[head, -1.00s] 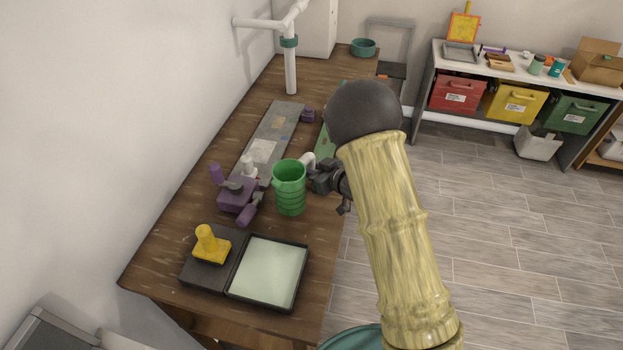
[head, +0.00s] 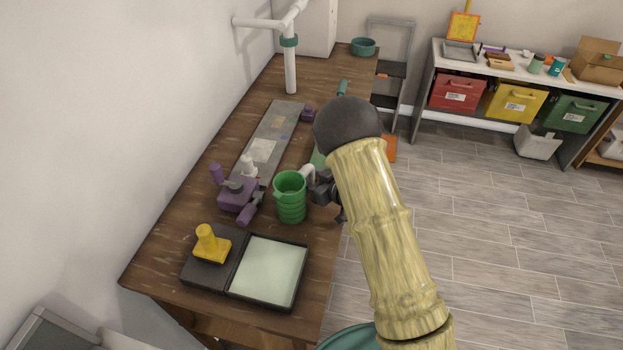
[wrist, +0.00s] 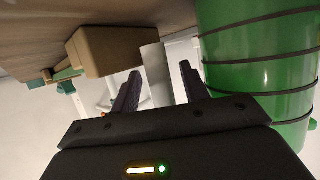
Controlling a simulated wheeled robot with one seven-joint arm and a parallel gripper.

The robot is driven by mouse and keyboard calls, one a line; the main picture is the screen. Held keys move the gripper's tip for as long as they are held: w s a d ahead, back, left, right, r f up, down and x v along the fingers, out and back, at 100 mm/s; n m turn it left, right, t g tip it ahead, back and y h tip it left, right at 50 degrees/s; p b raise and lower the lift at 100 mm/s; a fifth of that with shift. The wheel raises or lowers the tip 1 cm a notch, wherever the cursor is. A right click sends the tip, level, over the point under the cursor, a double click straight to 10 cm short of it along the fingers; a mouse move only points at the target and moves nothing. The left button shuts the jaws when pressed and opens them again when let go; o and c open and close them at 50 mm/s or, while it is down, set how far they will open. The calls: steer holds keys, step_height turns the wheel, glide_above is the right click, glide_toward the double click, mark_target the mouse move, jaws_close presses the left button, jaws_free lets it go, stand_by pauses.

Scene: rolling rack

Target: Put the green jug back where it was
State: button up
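The green jug (head: 290,202) is upright at the right side of the wooden workbench, just behind the open black-rimmed tray. I cannot tell whether its base touches the bench. Its pale handle (head: 307,173) points to the right, towards my gripper (head: 317,184). In the wrist view the ribbed green jug (wrist: 262,60) fills the right side, and the pale handle (wrist: 156,72) stands between the two dark fingers of my gripper (wrist: 160,80). The arm link partly hides the gripper in the head view.
The black-rimmed tray (head: 303,277) with a pale pad and a yellow-handled stamp (head: 211,245) lie in front. A grey board (head: 270,135) lies behind. A white pipe (head: 290,70) stands further back.

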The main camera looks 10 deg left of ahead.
steer(key=shift+d+r, duration=0.1)
steer(key=shift+r, duration=0.05)
steer(key=b+v, duration=0.2)
steer(key=v, duration=1)
stand_by(0.5)
